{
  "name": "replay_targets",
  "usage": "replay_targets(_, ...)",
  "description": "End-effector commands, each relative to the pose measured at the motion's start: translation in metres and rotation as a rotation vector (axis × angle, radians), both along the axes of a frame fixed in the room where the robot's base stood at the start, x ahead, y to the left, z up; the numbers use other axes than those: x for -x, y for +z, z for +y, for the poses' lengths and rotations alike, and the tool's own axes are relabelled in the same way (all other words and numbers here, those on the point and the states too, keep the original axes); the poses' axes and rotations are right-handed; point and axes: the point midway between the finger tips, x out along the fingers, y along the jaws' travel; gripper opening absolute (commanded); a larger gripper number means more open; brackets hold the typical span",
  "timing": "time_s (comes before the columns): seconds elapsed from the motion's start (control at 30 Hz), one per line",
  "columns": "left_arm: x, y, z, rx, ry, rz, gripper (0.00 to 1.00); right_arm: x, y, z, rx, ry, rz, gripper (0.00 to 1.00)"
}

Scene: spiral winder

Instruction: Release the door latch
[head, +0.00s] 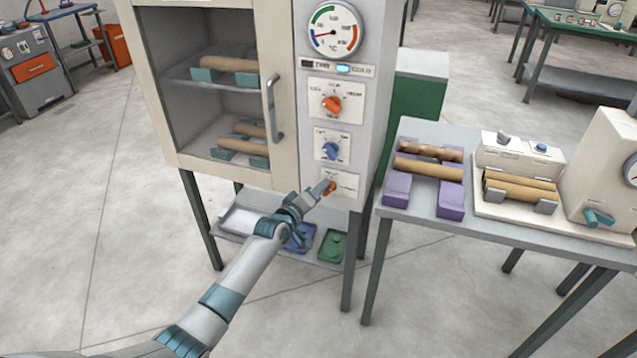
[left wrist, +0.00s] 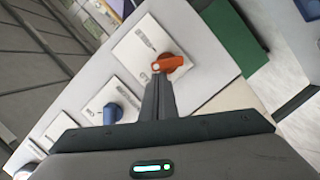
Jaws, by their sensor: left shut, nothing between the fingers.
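The latch is a small orange lever (head: 332,187) on the lowest white plate of the cabinet's control panel. It shows larger in the left wrist view (left wrist: 172,63), sticking out from its labelled plate. My left gripper (head: 324,189) is shut and empty, with its fingertips right at the lever. In the left wrist view the closed fingers (left wrist: 157,78) reach the lever's near end; I cannot tell whether they touch it. The cabinet door (head: 283,164) with its grey handle (head: 274,108) looks closed. My right gripper is out of view.
Above the latch are a blue knob (head: 331,150), an orange knob (head: 332,104) and a round gauge (head: 333,31). At right, a table (head: 400,212) holds purple stands (head: 396,187) with rolls and a cream machine (head: 606,165). Trays lie on the shelf below the cabinet.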

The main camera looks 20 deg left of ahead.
Motion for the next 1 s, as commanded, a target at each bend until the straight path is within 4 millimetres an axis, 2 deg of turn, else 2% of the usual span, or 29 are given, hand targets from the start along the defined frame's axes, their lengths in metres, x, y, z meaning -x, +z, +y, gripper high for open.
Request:
replay_targets(0.03, 0.000, 0.005, -0.002, -0.034, 0.000, 0.001, 0.00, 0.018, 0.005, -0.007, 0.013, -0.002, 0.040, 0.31)
replay_targets(0.1, 0.000, 0.005, -0.003, -0.087, 0.000, -0.001, 0.00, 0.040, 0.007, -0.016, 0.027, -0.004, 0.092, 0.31)
replay_targets(0.6, 0.001, 0.006, -0.018, -0.517, 0.000, -0.016, 0.00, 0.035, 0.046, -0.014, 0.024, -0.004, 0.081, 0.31)
replay_targets(0.9, 0.001, 0.003, -0.026, -0.789, 0.001, -0.026, 0.00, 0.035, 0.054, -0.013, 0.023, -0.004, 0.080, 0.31)
replay_targets(1.0, 0.001, 0.002, -0.026, -0.821, 0.000, -0.028, 0.00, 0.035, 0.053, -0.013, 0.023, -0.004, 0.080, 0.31)
